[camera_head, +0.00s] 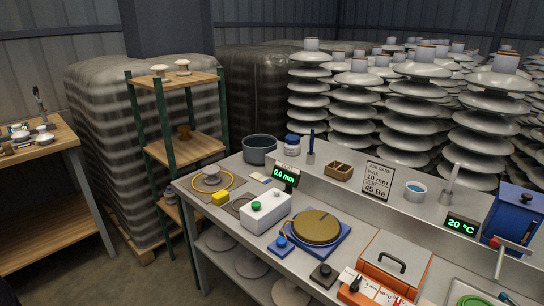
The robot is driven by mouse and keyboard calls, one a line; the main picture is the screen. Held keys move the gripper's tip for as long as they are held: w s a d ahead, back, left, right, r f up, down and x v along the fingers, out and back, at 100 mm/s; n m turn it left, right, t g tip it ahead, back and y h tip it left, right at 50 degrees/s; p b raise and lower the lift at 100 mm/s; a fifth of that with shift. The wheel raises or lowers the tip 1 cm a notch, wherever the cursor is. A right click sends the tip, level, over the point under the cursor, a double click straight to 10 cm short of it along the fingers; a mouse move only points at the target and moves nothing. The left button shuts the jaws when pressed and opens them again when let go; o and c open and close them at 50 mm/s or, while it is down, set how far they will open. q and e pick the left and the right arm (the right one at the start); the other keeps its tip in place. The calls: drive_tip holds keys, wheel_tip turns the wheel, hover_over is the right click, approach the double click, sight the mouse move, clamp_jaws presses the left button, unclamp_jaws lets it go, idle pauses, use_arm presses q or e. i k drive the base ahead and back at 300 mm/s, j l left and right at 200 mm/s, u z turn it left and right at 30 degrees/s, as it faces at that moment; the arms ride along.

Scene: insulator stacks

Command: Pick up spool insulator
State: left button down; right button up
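No label tells which piece is the spool insulator. A small pale piece (212,173) sits inside a yellow ring at the left end of the grey bench (330,249). Small white pieces (45,136) lie on the wooden table at the left. Neither of my grippers is in view.
The wooden rack (205,77) stands behind the grey bench's left end. The bench holds a white button box (265,212), a brown disc (316,227), an orange-sided case (394,262) and a dark pot (259,149). Tall grey insulator stacks (358,96) fill the back. Floor shows between table and bench.

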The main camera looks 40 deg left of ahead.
sight(212, 171)
drive_tip(key=u, duration=1.6)
drive_tip(key=i+j, duration=0.4)
drive_tip(key=j, duration=0.15)
drive_tip(key=i+j, duration=0.85)
drive_tip(key=j, duration=0.25)
drive_tip(key=i+l+z, duration=0.05)
